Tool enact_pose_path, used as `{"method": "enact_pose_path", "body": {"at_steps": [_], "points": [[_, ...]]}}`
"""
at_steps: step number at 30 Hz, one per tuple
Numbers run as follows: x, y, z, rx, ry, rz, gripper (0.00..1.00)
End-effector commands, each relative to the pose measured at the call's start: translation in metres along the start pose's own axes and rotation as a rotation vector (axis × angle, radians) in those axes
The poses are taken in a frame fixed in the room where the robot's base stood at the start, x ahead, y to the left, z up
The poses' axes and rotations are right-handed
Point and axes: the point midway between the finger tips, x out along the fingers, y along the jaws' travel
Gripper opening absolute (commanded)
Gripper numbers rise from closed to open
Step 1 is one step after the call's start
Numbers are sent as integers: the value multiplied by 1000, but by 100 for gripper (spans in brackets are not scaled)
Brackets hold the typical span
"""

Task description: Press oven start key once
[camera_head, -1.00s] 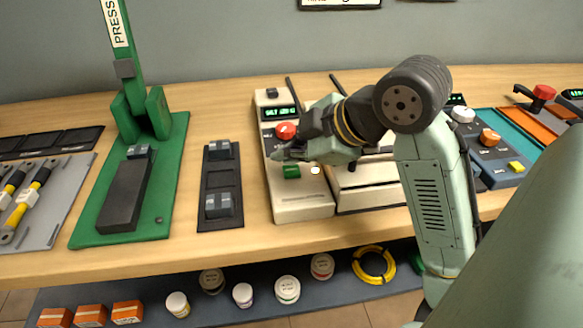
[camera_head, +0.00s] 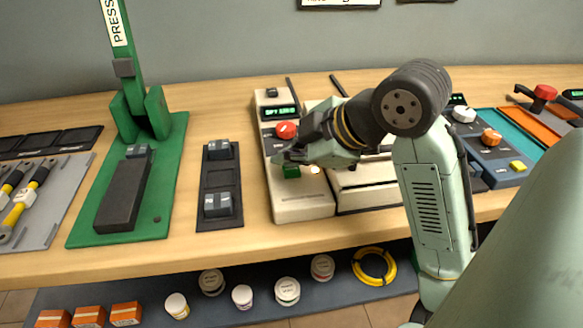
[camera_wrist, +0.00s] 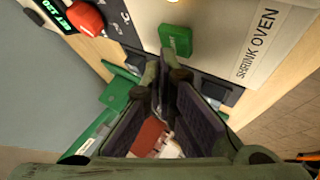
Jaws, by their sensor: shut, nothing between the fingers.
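The shrink oven's cream control panel (camera_head: 302,205) stands on the bench, with a lit green display (camera_head: 280,113), a red knob (camera_head: 286,130) and a green key (camera_head: 291,172). In the wrist view the green key (camera_wrist: 176,40) lies just beyond my fingertips, beside the label "SHRINK OVEN" (camera_wrist: 258,45); the display (camera_wrist: 77,10) there reads about "SET 120". My gripper (camera_head: 284,157) is shut and empty, its tips close over the key's upper edge. I cannot tell whether they touch it. It also shows in the wrist view (camera_wrist: 165,68). A small round light (camera_head: 314,170) sits right of the key.
A green press (camera_head: 172,150) and a dark tray (camera_head: 219,185) with metal blocks stand left of the panel. The oven body (camera_head: 365,195) is partly behind my arm. Blue-grey and orange units stand at right. Bare bench lies in front.

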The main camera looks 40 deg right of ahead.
Motion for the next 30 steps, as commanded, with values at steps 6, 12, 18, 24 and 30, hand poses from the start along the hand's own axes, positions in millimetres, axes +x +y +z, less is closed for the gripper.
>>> {"method": "enact_pose_path", "body": {"at_steps": [6, 12, 18, 24, 30], "points": [[2, -1, 1, 0, 0, 0, 0], [3, -2, 2, 0, 1, 0, 0], [5, -4, 3, 0, 1, 0, 0], [7, -5, 5, 0, 0, 0, 0], [6, -4, 4, 0, 0, 0, 0]]}}
